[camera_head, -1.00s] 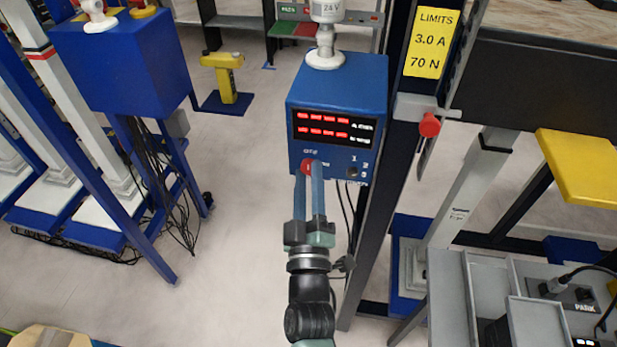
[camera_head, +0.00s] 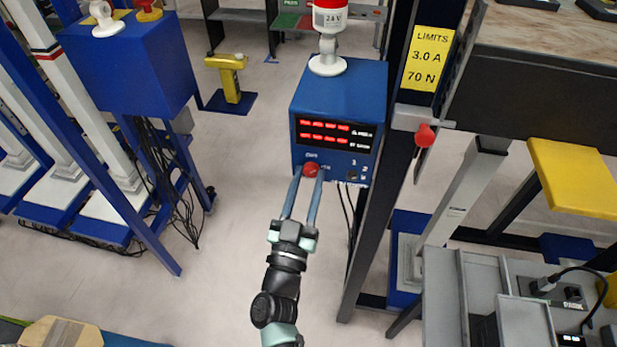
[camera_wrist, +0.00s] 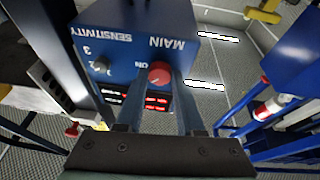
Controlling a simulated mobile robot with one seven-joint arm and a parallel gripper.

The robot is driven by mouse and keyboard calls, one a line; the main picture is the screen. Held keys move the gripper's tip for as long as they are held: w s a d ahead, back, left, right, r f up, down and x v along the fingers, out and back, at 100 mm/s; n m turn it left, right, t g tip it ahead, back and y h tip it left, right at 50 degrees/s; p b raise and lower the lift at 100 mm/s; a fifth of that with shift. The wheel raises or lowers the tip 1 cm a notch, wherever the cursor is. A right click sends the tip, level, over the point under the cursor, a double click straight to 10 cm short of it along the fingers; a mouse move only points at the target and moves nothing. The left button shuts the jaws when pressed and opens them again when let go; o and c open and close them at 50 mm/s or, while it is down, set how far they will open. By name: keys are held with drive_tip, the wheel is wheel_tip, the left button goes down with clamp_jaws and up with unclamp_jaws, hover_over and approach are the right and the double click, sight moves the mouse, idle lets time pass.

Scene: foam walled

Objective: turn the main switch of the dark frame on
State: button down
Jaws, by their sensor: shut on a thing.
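The main switch is a round red knob (camera_head: 311,170) low on the front of the blue control box (camera_head: 340,95), which is fixed beside the dark frame's post (camera_head: 385,180). In the wrist view the red knob (camera_wrist: 160,73) sits by the upside-down words MAIN and ON. My gripper (camera_head: 307,174) has its two blue-grey fingers on either side of the knob, shut on it. The fingers (camera_wrist: 158,82) also flank it in the wrist view. I cannot tell the knob's exact turned position. Red digits are lit on the box's display (camera_head: 334,134).
A small sensitivity knob (camera_wrist: 101,64) marked 1, 2, 3 is beside the switch. A red-tipped lever (camera_head: 425,135) sticks out from the post at right. A red and white lamp (camera_head: 329,35) stands on the box. Another blue box (camera_head: 125,65) and cables are at left.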

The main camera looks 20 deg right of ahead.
drive_tip(key=m+g, duration=0.1)
drive_tip(key=m, duration=0.1)
drive_tip(key=m+h, duration=0.1)
drive_tip(key=m, duration=0.2)
drive_tip(key=m+g+h+p, duration=0.1)
drive_tip(key=m, duration=0.1)
drive_tip(key=shift+w+a+r+m+g, duration=0.15)
drive_tip(key=shift+a+r+m+g, duration=0.05)
drive_tip(key=shift+m+g, duration=0.1)
drive_tip(key=shift+m+g+p, duration=0.5)
drive_tip(key=shift+m+g, duration=0.4)
drive_tip(key=shift+m, duration=1.4)
drive_tip(key=c, duration=0.5)
unclamp_jaws()
drive_tip(key=shift+c, duration=0.2)
drive_tip(key=b+v, duration=0.1)
drive_tip(key=v, duration=1.2)
drive_tip(key=shift+w+f, duration=0.1)
